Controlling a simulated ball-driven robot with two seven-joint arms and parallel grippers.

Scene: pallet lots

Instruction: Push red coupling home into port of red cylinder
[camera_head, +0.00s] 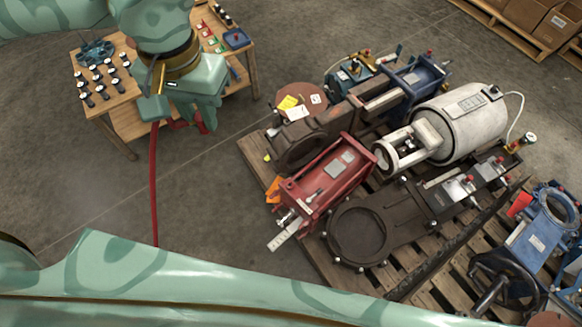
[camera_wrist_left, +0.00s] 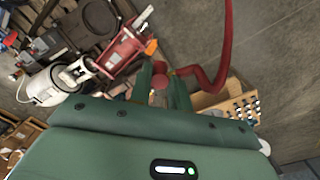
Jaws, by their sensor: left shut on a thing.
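My left gripper (camera_head: 203,125) is above the floor, left of the pallet and in front of the wooden table. It is shut on the red coupling (camera_head: 178,124), which is at the end of a red hose (camera_head: 154,190) hanging down. In the left wrist view the red coupling (camera_wrist_left: 160,77) sits between the fingers of the gripper (camera_wrist_left: 160,92). The red cylinder (camera_head: 325,182) lies on the pallet, well apart to the right of the gripper; it also shows in the left wrist view (camera_wrist_left: 122,50). I cannot make out its port clearly. My right gripper is not in view.
The wooden table (camera_head: 118,112) carries several small black-and-white parts. The pallet (camera_head: 262,166) also bears a large white cylinder (camera_head: 455,125), a dark valve plate (camera_head: 410,215) and blue units. An orange tag (camera_head: 273,188) is beside the red cylinder. Floor between table and pallet is clear.

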